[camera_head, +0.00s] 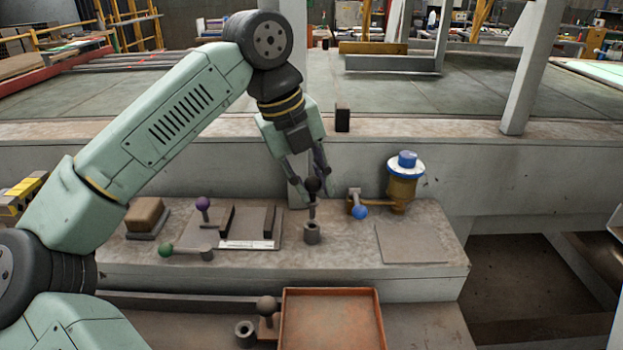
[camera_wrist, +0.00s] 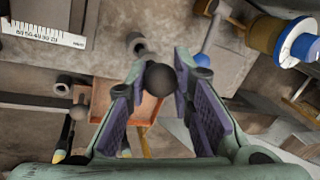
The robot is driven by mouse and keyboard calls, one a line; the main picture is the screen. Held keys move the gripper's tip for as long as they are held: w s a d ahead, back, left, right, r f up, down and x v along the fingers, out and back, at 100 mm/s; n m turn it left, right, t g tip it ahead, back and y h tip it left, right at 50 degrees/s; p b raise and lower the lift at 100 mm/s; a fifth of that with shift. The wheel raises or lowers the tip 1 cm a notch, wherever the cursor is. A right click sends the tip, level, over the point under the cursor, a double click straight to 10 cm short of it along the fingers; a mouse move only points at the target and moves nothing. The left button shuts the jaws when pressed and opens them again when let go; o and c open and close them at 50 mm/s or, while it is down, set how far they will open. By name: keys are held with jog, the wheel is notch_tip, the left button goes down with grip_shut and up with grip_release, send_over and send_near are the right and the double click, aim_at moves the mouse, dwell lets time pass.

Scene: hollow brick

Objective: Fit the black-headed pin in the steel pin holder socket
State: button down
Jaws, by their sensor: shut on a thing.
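The black-headed pin (camera_head: 313,185) hangs upright, head up, between the fingertips of my gripper (camera_head: 318,194). Its round black head (camera_wrist: 160,79) shows at the fingertips in the wrist view and hides its shaft. The gripper is shut on it. The steel pin holder socket (camera_head: 312,233) is a short grey cylinder on the bench, just below the pin in the head view. The socket (camera_wrist: 137,43) shows above and left of the head in the wrist view. The pin's lower end looks near the socket's rim; I cannot tell whether it touches.
A blue-balled lever (camera_head: 360,212) and a blue-capped brass body (camera_head: 404,182) stand close on the right. On the left are a ruler plate (camera_head: 248,244), a purple knob (camera_head: 203,203) and a green knob (camera_head: 165,250). An orange tray (camera_head: 333,318) lies lower in front.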

aim_at(311, 203)
jog(key=shift+f+b, duration=1.8)
jog(key=shift+f, duration=0.35)
dwell(0.5)
jog(key=c, duration=1.3)
grip_release()
jog(key=shift+r, duration=0.1)
jog(key=v, duration=1.2)
jog(key=shift+s, duration=0.1)
